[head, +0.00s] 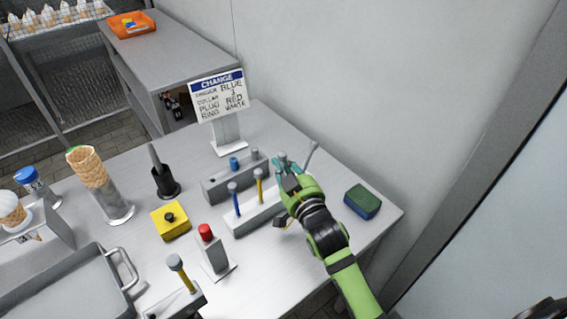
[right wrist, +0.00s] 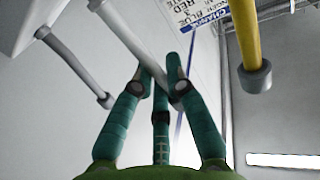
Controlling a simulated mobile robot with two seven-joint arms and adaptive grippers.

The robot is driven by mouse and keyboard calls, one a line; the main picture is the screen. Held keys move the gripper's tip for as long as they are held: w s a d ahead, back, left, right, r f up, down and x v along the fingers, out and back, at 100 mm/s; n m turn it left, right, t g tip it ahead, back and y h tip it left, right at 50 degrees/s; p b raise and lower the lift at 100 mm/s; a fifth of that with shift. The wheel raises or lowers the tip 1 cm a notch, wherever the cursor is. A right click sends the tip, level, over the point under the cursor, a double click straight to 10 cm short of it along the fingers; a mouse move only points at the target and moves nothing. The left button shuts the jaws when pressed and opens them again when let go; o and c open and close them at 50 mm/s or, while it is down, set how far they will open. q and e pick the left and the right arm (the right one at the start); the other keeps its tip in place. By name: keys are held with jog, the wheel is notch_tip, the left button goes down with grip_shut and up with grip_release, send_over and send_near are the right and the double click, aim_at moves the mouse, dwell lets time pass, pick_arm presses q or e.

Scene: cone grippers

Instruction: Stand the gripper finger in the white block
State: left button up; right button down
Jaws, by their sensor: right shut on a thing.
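The white block (head: 262,215) lies on the table in the head view. A blue finger (head: 235,199) and a yellow finger (head: 259,186) stand upright in it. My right gripper (head: 287,163) is at the block's far right end, shut on a grey gripper finger near its capped end. The held grey finger (right wrist: 125,35) runs slantwise through the right wrist view, between the teal fingertips (right wrist: 163,85). The yellow finger (right wrist: 246,35) also shows there, apart from my gripper. My left gripper is not in view.
A grey rod (head: 311,156) slants up just right of my gripper. A grey block (head: 222,185) with a blue plug stands behind the white block. A green sponge (head: 362,201) lies right, a red-topped stand (head: 213,254) in front, a sign (head: 219,97) behind.

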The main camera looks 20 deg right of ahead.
jog(key=shift+f+b, duration=0.4)
jog(key=shift+f, duration=0.3)
jog(key=c, duration=1.2)
grip_release()
jog(key=shift+r, duration=0.1)
jog(key=s, duration=0.8)
jog(key=s+d, duration=0.1)
jog(key=s, duration=0.3)
jog(key=shift+r, duration=0.15)
